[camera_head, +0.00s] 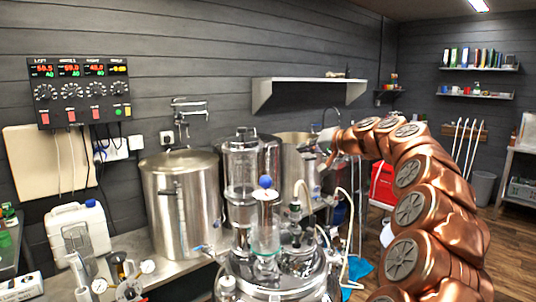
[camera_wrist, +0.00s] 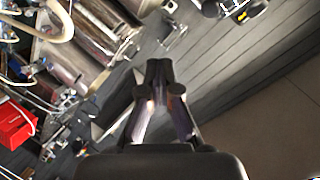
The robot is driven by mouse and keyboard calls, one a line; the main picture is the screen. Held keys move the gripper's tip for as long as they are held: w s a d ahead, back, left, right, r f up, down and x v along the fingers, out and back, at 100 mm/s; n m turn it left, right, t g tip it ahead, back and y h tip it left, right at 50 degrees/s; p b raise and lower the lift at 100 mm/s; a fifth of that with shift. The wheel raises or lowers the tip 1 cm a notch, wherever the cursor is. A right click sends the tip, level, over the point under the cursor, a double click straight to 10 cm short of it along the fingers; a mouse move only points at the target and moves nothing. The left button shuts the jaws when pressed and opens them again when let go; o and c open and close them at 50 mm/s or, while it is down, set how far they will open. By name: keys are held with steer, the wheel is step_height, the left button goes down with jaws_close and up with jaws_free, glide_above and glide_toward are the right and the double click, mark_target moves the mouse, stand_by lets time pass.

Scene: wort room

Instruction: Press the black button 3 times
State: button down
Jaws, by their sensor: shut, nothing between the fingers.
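I cannot make out a black button for certain in either view. A dark control panel (camera_head: 80,92) hangs on the wall at the left in the head view. It has lit displays, black round knobs (camera_head: 72,91), red switches and a small green button (camera_head: 118,113). My gripper (camera_head: 310,148) is far to the right of the panel, in front of the rear steel kettle in the picture. It is shut and empty. The wrist view shows its fingers together (camera_wrist: 159,72), with nothing between them.
Steel kettles (camera_head: 183,195) and glass vessels (camera_head: 264,220) crowd the bench below and between panel and gripper. A wall shelf (camera_head: 310,86) is above the gripper. A white jug (camera_head: 78,232) stands below the panel. A red box (camera_wrist: 14,124) shows in the wrist view.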

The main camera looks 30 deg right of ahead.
mark_target(266, 148)
steer(key=n+b, duration=0.1)
steer(key=n, duration=0.4)
steer(key=s+d+n+b, duration=0.1)
steer(key=n, duration=0.4)
steer(key=n+b, duration=0.1)
steer(key=n, duration=0.4)
steer(key=shift+s+d+f+b, duration=0.15)
steer(key=shift+f+b, duration=0.1)
steer(key=shift+b, duration=0.15)
steer(key=w+a+p, duration=0.2)
steer(key=w+a, duration=0.3)
steer(key=a, duration=0.2)
steer(key=shift+a+p, duration=0.15)
steer(key=shift+p, duration=0.2)
